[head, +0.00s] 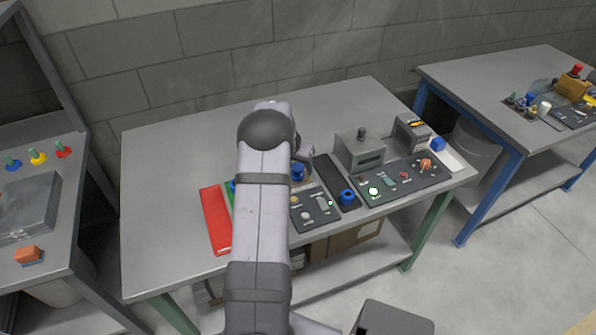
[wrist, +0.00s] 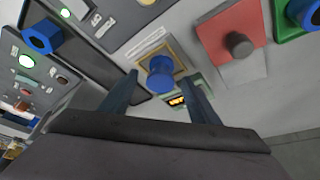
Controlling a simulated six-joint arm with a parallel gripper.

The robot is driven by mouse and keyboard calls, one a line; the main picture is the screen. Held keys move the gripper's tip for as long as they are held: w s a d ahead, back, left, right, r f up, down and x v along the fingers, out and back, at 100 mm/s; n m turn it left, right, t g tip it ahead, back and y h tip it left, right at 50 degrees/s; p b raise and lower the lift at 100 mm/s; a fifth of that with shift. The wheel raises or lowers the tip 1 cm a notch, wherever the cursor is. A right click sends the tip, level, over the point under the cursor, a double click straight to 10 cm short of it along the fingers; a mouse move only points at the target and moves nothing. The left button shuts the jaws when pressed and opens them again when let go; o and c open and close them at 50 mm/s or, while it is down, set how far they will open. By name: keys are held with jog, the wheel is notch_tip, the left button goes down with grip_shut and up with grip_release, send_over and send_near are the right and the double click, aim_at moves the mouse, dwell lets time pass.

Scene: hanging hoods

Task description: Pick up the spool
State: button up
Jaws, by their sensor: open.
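A blue round piece (wrist: 161,76), which looks like the spool, stands on a small tan-edged plate in the wrist view. In the head view a blue piece (head: 297,173), seemingly the same one, shows just right of my arm, partly hidden. My gripper (wrist: 162,82) is open, with one finger on each side of the blue piece in the picture. No contact shows, and I cannot tell the height of the fingers above it. In the head view my arm hides most of the gripper.
A red plate (head: 216,220) lies to the left. A dark strip with another blue piece (head: 347,197), a grey box with a knob (head: 359,150) and a button panel (head: 403,178) stand to the right. The back left of the table (head: 180,140) is bare.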

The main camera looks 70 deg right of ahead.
jog(key=c, duration=1.3)
jog(key=shift+r, duration=0.15)
notch_tip(320, 180, up, 10)
jog(key=b, duration=0.3)
jog(key=w+a+f+n+t+y, duration=0.2)
jog(key=w+a+n, duration=0.6)
jog(key=w+a, duration=1.4)
jog(key=w+a+f+n+t+y+p, duration=0.2)
jog(key=a+n, duration=0.6)
jog(key=a, duration=1.8)
jog(key=s+d+m+h+p, duration=0.1)
jog(key=s+d+m+p, duration=0.1)
jog(key=s+d+p, duration=0.3)
jog(key=s+d+r+m+h+p, duration=0.1)
jog(key=s+d+m+p, duration=0.2)
jog(key=d, duration=1)
jog(key=s+d+m+g+h+p, duration=0.1)
jog(key=s+d+m+p, duration=0.2)
jog(key=s+d+p, duration=0.5)
jog(key=shift+d+r, duration=0.2)
jog(key=shift+d, duration=0.65)
